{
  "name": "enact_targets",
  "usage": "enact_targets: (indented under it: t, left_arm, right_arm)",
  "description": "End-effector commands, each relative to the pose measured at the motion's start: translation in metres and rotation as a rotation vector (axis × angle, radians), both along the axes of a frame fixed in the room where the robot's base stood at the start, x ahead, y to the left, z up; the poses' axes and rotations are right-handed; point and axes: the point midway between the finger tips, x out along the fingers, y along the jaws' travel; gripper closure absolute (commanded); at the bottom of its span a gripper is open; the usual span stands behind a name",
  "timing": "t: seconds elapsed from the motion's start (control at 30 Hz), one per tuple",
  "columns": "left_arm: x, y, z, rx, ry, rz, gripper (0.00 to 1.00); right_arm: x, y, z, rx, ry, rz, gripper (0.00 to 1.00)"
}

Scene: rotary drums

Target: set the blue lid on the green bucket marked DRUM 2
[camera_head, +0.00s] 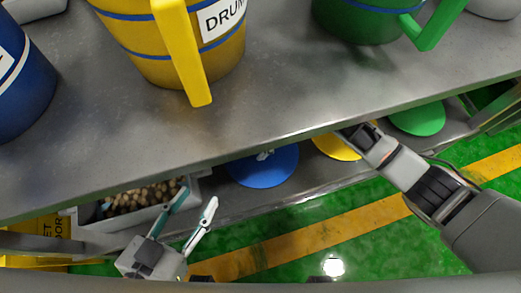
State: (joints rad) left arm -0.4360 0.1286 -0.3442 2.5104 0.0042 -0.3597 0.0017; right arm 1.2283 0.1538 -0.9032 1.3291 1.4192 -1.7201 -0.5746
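The blue lid (262,170) lies on the lower shelf, below the bench's front edge. It is a flat blue disc with a small light knob, partly hidden by the edge. The green bucket (352,22) stands on the bench at the top right, cut off by the frame. It has a blue band and a green handle; its marking is out of sight. My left gripper (199,196) is at the lower left, its two fingers apart and empty, left of the blue lid. My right gripper (352,134) is at the bench edge near the yellow lid, its fingertips mostly hidden.
A yellow bucket (135,40) with a partly visible "DRU…" label and a blue bucket (20,92) stand on the bench (290,90). A yellow lid (334,147) and a green lid (418,118) lie on the lower shelf. A grey bin (88,213) holds brown pieces.

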Motion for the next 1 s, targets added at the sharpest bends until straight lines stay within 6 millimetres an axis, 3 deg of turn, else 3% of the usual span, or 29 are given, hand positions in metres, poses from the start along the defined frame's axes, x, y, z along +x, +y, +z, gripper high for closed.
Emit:
enact_targets:
  t: [0.17,0.3,0.83,1.0]
  left_arm:
    - [0.0,0.0,-0.001,0.0,0.001,0.0,0.6]
    - [0.0,0.0,-0.001,0.0,0.001,0.0,0.6]
    - [-0.003,0.0,-0.009,0.0,0.017,0.0,0.6]
    - [0.007,0.003,0.011,0.029,-0.027,-0.006,0.6]
  right_arm:
    - [0.0,0.0,0.0,0.0,0.001,0.0,0.68]
    - [0.0,0.0,0.0,0.0,0.001,0.0,1.0]
    - [-0.001,0.001,0.003,0.002,0.004,0.0,1.0]
    - [-0.001,0.004,0.028,0.0,-0.013,-0.006,1.0]
